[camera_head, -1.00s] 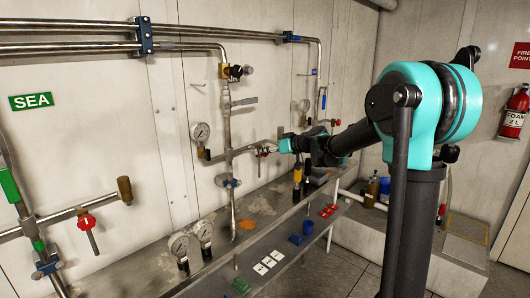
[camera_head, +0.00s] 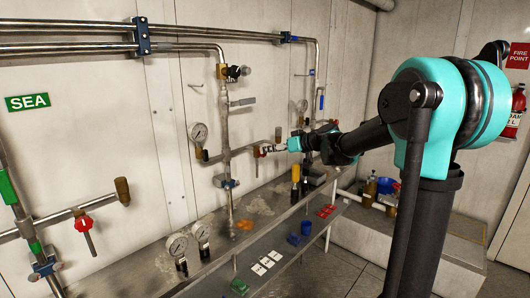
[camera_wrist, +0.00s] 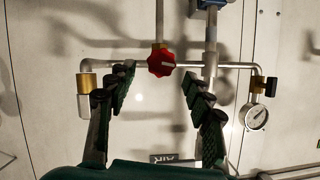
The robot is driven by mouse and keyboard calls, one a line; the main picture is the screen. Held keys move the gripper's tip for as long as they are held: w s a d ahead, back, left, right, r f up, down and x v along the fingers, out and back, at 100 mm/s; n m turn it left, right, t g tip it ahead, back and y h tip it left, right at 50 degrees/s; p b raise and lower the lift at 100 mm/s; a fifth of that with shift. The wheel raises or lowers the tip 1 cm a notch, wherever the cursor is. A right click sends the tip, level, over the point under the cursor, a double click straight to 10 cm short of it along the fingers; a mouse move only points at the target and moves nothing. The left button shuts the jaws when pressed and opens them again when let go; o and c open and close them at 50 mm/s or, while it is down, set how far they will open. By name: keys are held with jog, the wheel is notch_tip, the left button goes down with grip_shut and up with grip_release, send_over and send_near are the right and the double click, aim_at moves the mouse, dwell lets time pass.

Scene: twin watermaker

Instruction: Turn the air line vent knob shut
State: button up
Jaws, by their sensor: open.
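The red vent knob (camera_wrist: 161,62) sits on a horizontal pipe in the wrist view, with a short pale pointer mark on it. An upside-down AIR label (camera_wrist: 175,158) shows below it on the wall. My gripper (camera_wrist: 157,76) is open, its two dark ribbed fingers apart on either side of the knob, with nothing between them held. I cannot tell how deep the fingertips reach.
A pressure gauge (camera_wrist: 256,117) and a brass fitting (camera_wrist: 88,82) flank the knob. A vertical pipe (camera_head: 226,130) stands left of my gripper in the head view. A bench (camera_head: 215,262) with gauges, coloured blocks and white tiles lies below. Another red-handled valve (camera_head: 84,224) is at left.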

jog(key=v, duration=0.7)
jog(key=shift+s+d, duration=0.1)
jog(key=s+d+f+n+t+y, duration=0.1)
jog(key=s+d+f+t+y, duration=0.25)
jog(key=s+d+f, duration=0.2)
jog(key=shift+h, duration=0.35)
jog(key=x, duration=1.6)
jog(key=shift+w+a+r, duration=0.15)
jog(key=shift+a+r, duration=0.05)
jog(key=shift+r, duration=0.05)
jog(key=c, duration=1.1)
